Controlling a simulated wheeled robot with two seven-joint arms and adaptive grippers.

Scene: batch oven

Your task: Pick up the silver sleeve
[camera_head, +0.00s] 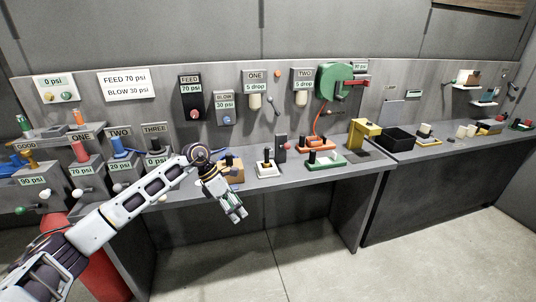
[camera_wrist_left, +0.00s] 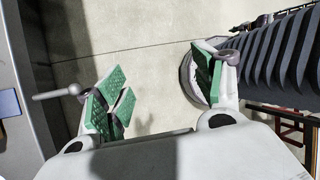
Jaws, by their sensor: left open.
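I cannot pick out a silver sleeve for certain in either view. My left gripper (camera_head: 236,212) hangs in front of the near bench edge in the head view, fingers pointing down. In the left wrist view the same gripper (camera_wrist_left: 165,88) has its green-padded fingers wide apart. Only pale floor shows between them, so it is empty. On the bench just behind it, an orange-brown block (camera_head: 233,172) is partly hidden by my arm. A white base with a black peg (camera_head: 266,168) stands to the right of that block. My right gripper is in neither view.
A green base with black pegs (camera_head: 326,161), a yellow press-like stand (camera_head: 364,134) and a black bin (camera_head: 398,140) stand farther right. Numbered stations with coloured pegs (camera_head: 80,150) are at the left. A red cylinder (camera_head: 100,272) stands below. The floor (camera_head: 290,255) before the bench is clear.

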